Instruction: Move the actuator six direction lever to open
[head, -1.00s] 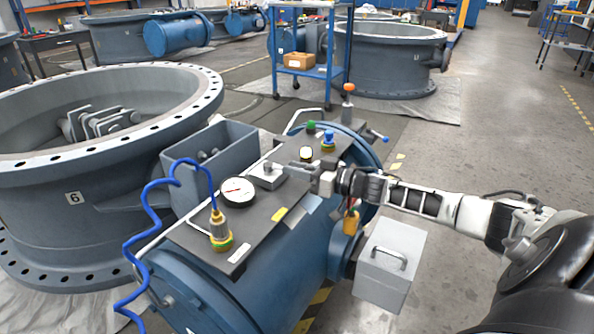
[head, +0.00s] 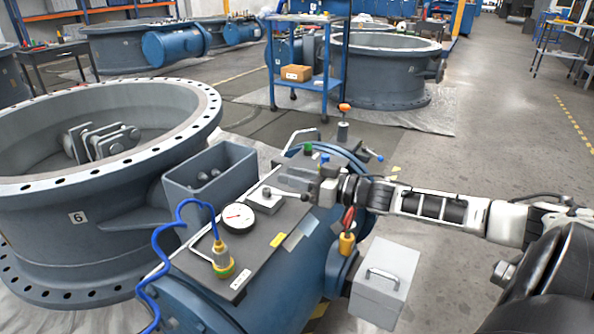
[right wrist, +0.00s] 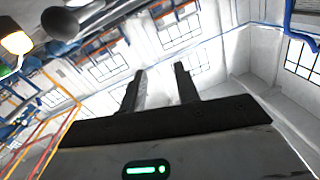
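Actuator six is the blue cylinder (head: 290,270) with a dark top panel (head: 262,250), beside the large valve body marked 6 (head: 78,217). On the panel, a small grey block (head: 264,203) carries a thin direction lever (head: 287,194) that points right and ends in a dark knob. My right gripper (head: 292,178) reaches in from the right, just behind the lever and apart from its block; whether it touches the knob is unclear. In the right wrist view its two fingers (right wrist: 160,90) stand apart with nothing clear between them. My left gripper is not in view.
A red-handled yellow part (head: 347,235) and a grey box (head: 385,283) sit at the right. Floor is clear farther right.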

